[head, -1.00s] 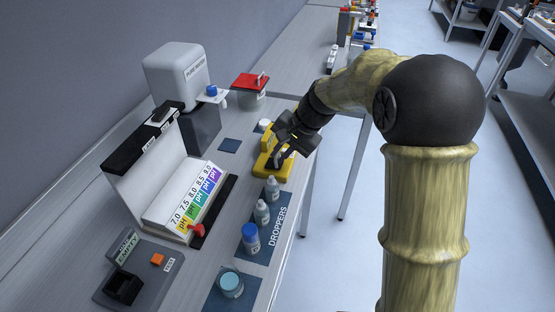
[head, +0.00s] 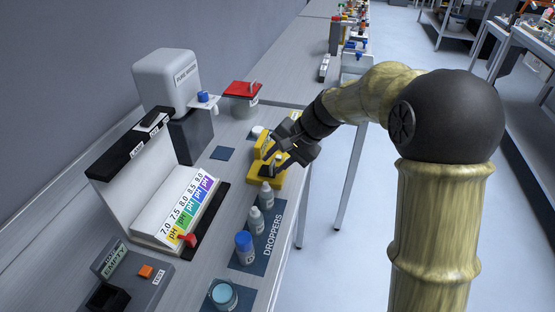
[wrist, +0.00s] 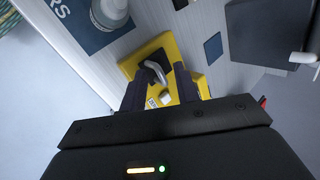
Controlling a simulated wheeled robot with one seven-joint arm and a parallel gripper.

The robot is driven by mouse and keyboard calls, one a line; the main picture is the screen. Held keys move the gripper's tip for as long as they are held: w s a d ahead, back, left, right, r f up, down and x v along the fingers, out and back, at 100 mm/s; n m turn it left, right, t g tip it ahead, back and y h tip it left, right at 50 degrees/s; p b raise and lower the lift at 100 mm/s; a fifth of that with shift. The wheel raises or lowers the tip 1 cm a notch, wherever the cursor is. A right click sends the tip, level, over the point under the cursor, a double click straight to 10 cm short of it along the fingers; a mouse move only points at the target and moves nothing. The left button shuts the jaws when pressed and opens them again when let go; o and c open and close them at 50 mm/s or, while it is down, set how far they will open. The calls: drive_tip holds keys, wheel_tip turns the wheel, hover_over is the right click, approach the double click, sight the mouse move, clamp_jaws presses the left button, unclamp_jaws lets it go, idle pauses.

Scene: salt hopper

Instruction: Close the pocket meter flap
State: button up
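The yellow pocket meter (head: 254,181) lies on the bench past the droppers. Part of it stands up behind the flat part in the head view; I cannot tell for sure whether this is the flap. In the wrist view the meter (wrist: 134,66) shows a dark recess, a grey curved piece (wrist: 157,72) and a small pale square. My gripper (head: 272,160) is right over the meter, and its dark fingers hide part of it. In the wrist view the fingers of my gripper (wrist: 162,88) are apart, with the grey piece showing between them. I cannot tell whether they touch the meter.
Several dropper bottles (head: 256,221) stand on a dark mat in front of the meter. A pH colour chart stand (head: 150,235) is at left. The pure water dispenser (head: 168,82) and a red-lidded jar (head: 243,104) stand behind. The bench edge is close on the right.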

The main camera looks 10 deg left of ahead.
drive_tip(key=shift+d+r, duration=0.1)
drive_tip(key=p+v, duration=0.1)
drive_tip(key=v, duration=1.6)
drive_tip(key=shift+p, duration=0.35)
drive_tip(key=s+d+f+n+t+h, duration=0.1)
drive_tip(key=s+d+f+n+h, duration=0.1)
drive_tip(key=s+d+f+h, duration=0.55)
drive_tip(key=s+d+f+n+t+y, duration=0.15)
drive_tip(key=s+d+f, duration=0.35)
drive_tip(key=s+f, duration=0.65)
wheel_tip(320, 180, up, 12)
drive_tip(key=w+h+p, duration=0.1)
drive_tip(key=w+p, duration=0.1)
drive_tip(key=p, duration=1.1)
drive_tip(key=shift+r+g, duration=0.2)
drive_tip(key=shift+g, duration=0.25)
